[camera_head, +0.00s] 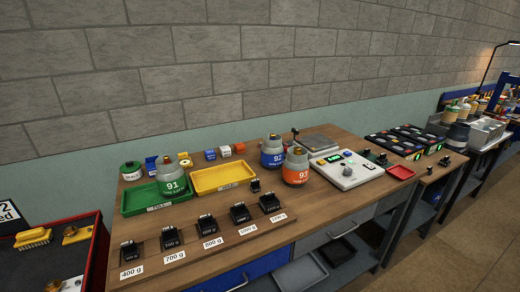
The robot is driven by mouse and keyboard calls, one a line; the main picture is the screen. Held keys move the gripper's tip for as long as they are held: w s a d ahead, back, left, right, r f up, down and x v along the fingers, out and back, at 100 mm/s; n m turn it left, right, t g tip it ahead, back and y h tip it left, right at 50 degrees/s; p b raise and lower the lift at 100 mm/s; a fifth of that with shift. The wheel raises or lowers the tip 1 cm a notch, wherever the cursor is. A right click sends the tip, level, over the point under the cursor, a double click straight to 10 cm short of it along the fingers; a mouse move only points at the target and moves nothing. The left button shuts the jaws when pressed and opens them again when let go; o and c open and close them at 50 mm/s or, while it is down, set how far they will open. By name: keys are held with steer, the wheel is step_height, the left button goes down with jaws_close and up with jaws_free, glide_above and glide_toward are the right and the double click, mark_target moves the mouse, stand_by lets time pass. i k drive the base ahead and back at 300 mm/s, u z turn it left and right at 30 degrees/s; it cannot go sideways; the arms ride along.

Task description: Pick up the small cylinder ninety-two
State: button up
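The small cylinder ninety-two (272,154) is blue with a grey top and stands upright on the wooden table, right of the yellow tray. The orange cylinder ninety-three (295,169) stands in front of it and to its right, and may cover part of its lower edge. The green cylinder ninety-one (171,182) stands at the green tray, further left. My gripper is not in view.
Several black weights (240,214) line the front of the wooden table (215,240). A white control box (350,176) stands to the right. A wall is behind.

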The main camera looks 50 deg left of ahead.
mark_target(272, 151)
steer(key=u, duration=0.75)
steer(key=i, duration=1)
steer(key=u, duration=1.35)
steer(key=i, duration=0.35)
steer(key=u, duration=0.35)
